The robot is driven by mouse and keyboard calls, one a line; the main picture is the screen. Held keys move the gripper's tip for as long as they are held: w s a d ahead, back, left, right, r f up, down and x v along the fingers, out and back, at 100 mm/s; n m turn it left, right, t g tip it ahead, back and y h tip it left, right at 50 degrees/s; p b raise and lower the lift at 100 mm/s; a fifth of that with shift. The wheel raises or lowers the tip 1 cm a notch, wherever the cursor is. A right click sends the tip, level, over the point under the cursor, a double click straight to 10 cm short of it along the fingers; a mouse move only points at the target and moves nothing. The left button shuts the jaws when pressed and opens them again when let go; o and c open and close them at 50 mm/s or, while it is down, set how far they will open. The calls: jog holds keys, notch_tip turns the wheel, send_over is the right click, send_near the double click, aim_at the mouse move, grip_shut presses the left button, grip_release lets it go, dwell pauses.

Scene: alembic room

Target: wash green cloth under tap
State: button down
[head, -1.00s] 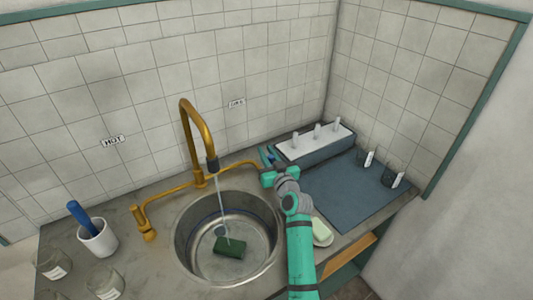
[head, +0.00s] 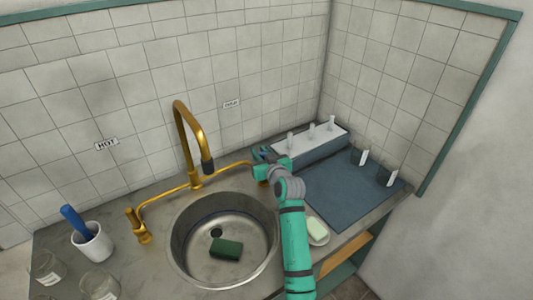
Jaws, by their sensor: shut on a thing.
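The green cloth (head: 226,249) lies as a dark folded block on the floor of the round metal sink (head: 181,262), beside the drain. The brass tap (head: 181,125) arches over the sink, and no water shows at its dark nozzle. My gripper (head: 263,154) is to the right of the spout, at the far right end of the tap's brass pipe, under the cold-side label. It is shut on the right tap handle, which the gripper mostly hides. The left tap handle (head: 140,229) stands free under the HOT sign.
A white cup (head: 94,246) with a blue-handled tool and glass jars (head: 46,266) stand left of the sink. A soap bar (head: 317,229) on a dish is close to my arm. A rack (head: 310,145), blue mat (head: 350,190) and glasses are on the right.

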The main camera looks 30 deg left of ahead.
dwell(0.4)
jog(key=c, duration=1.6)
grip_release()
jog(key=v, duration=1)
jog(key=shift+s+d+r, duration=0.15)
jog(key=shift+s+d, duration=0.1)
jog(key=shift+d, duration=0.05)
